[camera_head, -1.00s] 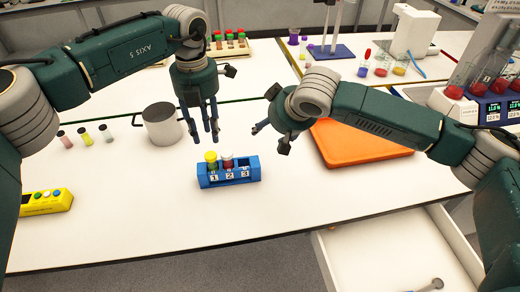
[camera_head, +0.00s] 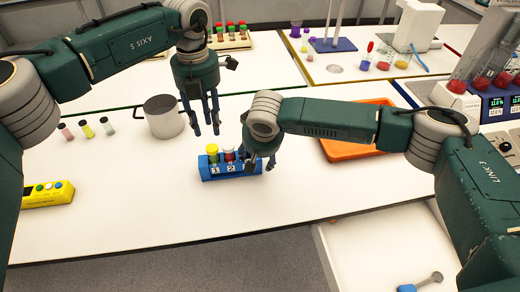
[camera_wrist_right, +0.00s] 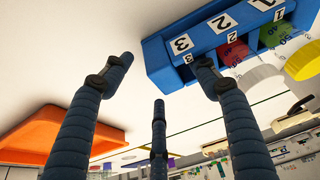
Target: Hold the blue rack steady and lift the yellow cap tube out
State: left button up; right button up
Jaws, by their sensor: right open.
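The blue rack (camera_head: 232,170) stands on the white table; its right end is partly hidden by my right gripper. The yellow cap tube (camera_head: 212,152) stands upright in slot 1, and a red tube with a white cap (camera_head: 229,153) stands in slot 2. In the right wrist view the yellow cap (camera_wrist_right: 304,61) sits above a green tube body, and slot 3 of the rack (camera_wrist_right: 160,62) looks empty. My left gripper (camera_head: 206,126) hangs open and empty above and behind the rack. My right gripper (camera_head: 261,160), also seen in the wrist view (camera_wrist_right: 160,75), is open, one finger close against the rack's slot-3 end; contact is unclear.
A grey pot (camera_head: 163,118) and several small tubes stand left of the rack. A yellow button box (camera_head: 48,194) lies at far left. An orange tray (camera_head: 345,150) is behind my right arm. An open drawer (camera_head: 375,245) is at front right. Table in front of the rack is clear.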

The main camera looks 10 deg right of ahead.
jog(key=shift+w+f, duration=0.2)
jog(key=shift+f, duration=0.3)
